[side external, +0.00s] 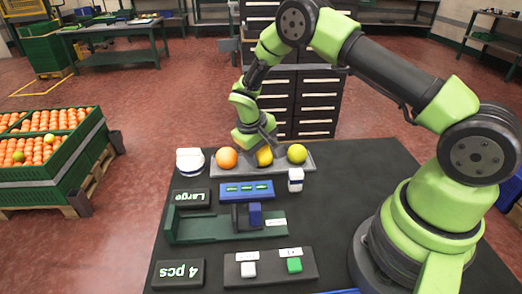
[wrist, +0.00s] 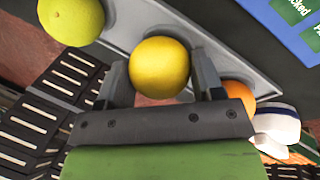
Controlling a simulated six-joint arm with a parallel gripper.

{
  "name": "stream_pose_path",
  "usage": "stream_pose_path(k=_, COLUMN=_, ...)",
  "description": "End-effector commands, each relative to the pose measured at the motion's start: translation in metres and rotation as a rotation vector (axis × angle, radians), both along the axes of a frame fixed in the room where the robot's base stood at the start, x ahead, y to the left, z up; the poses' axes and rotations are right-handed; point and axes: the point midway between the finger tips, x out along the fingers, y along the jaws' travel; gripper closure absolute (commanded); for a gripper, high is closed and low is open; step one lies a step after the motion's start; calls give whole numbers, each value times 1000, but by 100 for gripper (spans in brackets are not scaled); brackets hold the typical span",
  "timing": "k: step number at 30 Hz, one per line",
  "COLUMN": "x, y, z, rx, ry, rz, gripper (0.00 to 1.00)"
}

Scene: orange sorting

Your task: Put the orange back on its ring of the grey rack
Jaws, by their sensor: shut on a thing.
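The grey rack (side external: 281,165) lies at the far side of the black table. An orange fruit (side external: 227,158) sits at its left end and a yellow-green fruit (side external: 297,153) at its right end. A yellow fruit (side external: 265,156) is at the middle, partly hidden by my gripper (side external: 262,149). In the wrist view the yellow fruit (wrist: 160,66) is between the two fingers of my gripper (wrist: 163,74), which is shut on it. The ring under it is hidden, so I cannot tell whether the fruit touches the rack. The orange fruit (wrist: 236,95) is partly covered by a finger.
A blue panel (side external: 246,190), a small white-and-blue object (side external: 295,180) and a "Large" sign (side external: 190,197) lie in front of the rack. A white rounded object (side external: 190,160) stands left of it. Green crates of oranges (side external: 75,165) stand on the floor at left.

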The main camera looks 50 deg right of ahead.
Motion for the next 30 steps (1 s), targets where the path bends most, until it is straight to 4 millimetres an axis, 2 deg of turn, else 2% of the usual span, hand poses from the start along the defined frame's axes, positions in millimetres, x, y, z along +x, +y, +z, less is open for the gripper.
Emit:
stream_pose_path(k=10, x=0, y=0, z=-3, rx=0, ry=-1, rz=1, gripper=68)
stream_pose_path(k=11, x=0, y=0, z=-3, rx=0, ry=-1, rz=1, gripper=34)
stream_pose_path(k=12, x=0, y=0, z=-3, rx=0, ry=-1, rz=0, gripper=25)
stream_pose_path(k=14, x=0, y=0, z=-3, rx=0, ry=-1, rz=1, gripper=13)
stream_pose_path(k=23, x=0, y=0, z=1, rx=1, ry=-2, rz=1, gripper=13)
stream_pose_path(k=26, x=1, y=4, z=13, rx=-1, ry=-4, rz=2, gripper=13)
stream_pose_path(k=30, x=3, y=12, z=41, rx=-1, ry=-6, rz=3, gripper=13)
